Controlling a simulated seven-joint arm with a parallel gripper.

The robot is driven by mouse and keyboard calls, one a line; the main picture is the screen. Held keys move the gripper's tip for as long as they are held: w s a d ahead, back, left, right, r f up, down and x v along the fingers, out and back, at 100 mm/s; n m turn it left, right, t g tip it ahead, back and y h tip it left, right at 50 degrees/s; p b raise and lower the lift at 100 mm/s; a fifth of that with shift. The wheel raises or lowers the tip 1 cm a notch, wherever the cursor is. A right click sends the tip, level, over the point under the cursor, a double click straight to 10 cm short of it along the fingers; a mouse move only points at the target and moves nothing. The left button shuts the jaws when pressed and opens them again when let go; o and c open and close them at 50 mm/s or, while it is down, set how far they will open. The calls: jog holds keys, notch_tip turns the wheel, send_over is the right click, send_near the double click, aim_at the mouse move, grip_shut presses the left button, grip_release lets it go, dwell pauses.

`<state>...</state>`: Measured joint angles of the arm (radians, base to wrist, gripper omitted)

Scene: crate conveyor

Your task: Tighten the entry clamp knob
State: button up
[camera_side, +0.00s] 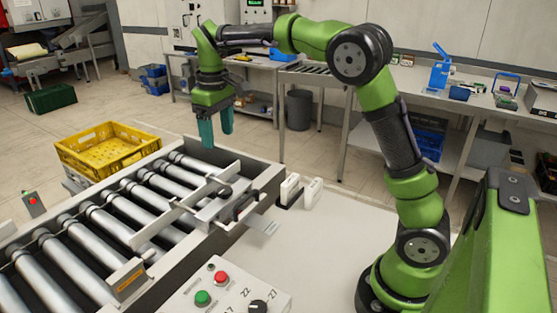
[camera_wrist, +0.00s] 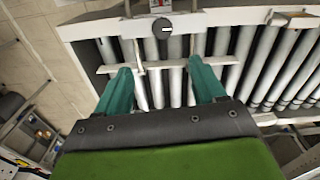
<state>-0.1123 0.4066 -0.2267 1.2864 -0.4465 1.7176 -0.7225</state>
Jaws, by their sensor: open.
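A round black knob (camera_wrist: 162,27) with a pale mark sits on the conveyor's clamp, ahead of my fingertips in the wrist view. My gripper (camera_side: 216,138) hangs above and behind that end, fingers down, touching nothing. In the wrist view, the two teal fingers of my gripper (camera_wrist: 160,68) are spread apart with rollers and a rail showing between them.
The roller conveyor (camera_side: 110,184) has no crate on it. A yellow crate (camera_side: 82,157) is behind the conveyor. A control box (camera_side: 208,284) with buttons and a dial stands in front. Two white blocks (camera_side: 301,190) stand right of the conveyor.

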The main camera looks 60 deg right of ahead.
aim_at(224, 190)
jog(key=shift+n, duration=0.6)
notch_tip(224, 190, down, 15)
jog(key=shift+s+a, duration=0.15)
jog(key=c, duration=1.1)
jog(key=shift+o, duration=0.2)
